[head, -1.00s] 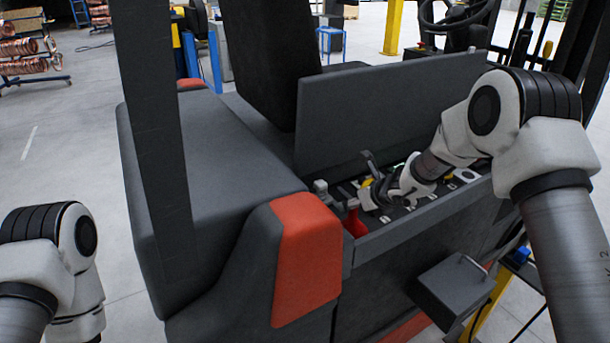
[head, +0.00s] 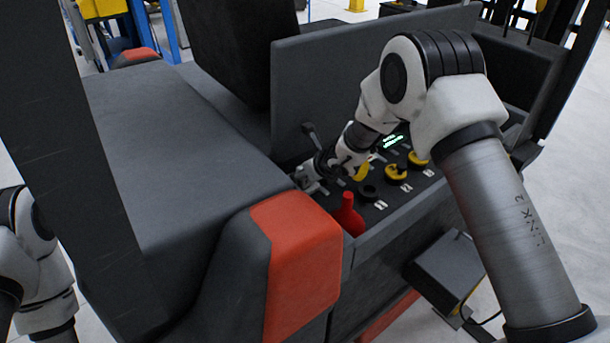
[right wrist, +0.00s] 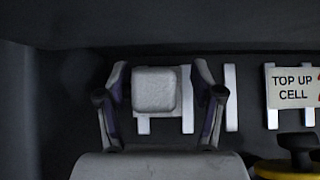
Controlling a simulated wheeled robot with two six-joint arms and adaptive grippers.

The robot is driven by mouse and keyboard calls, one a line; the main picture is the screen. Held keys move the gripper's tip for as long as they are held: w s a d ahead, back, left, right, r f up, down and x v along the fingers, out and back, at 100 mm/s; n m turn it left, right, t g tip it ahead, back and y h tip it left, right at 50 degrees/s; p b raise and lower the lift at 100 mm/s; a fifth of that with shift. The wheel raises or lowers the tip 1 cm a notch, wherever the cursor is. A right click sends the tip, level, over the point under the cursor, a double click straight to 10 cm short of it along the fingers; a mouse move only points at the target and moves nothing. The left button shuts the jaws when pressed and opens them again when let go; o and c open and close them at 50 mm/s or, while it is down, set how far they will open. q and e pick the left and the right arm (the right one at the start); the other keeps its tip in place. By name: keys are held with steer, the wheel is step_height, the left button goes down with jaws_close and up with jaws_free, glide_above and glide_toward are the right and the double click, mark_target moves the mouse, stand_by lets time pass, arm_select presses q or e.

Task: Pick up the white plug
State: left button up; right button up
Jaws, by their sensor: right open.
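The white plug (right wrist: 155,90) is a pale, rounded square block in the right wrist view. It sits at the left end of the dark panel, on or just above a white bar-shaped marking. My right gripper (right wrist: 160,76) is open, with one finger on each side of the plug. A small gap shows on both sides; I cannot tell how deep the fingers reach. In the head view my right gripper (head: 318,168) is down at the left end of the open compartment and mostly hides the plug. Only part of my left arm shows at the left edge; its gripper is out of view.
A red plug (head: 348,215) stands near the compartment's front wall. Yellow-and-black caps (head: 396,172) sit on the panel to the right. The raised grey lid (head: 340,80) stands behind, and a "TOP UP CELL" label (right wrist: 293,88) lies right of the gripper.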

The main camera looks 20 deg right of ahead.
steer(key=shift+s+a+r, duration=0.15)
steer(key=shift+s+r, duration=0.55)
steer(key=shift+s, duration=0.05)
steer(key=c, duration=1.3)
arm_select(q)
steer(key=shift+s+a+r, duration=0.1)
steer(key=shift+s+r, duration=0.1)
steer(key=shift+s, duration=0.35)
arm_select(e)
steer(key=shift+o, duration=0.2)
steer(key=shift+w+f, duration=0.1)
steer(key=shift+f, duration=0.1)
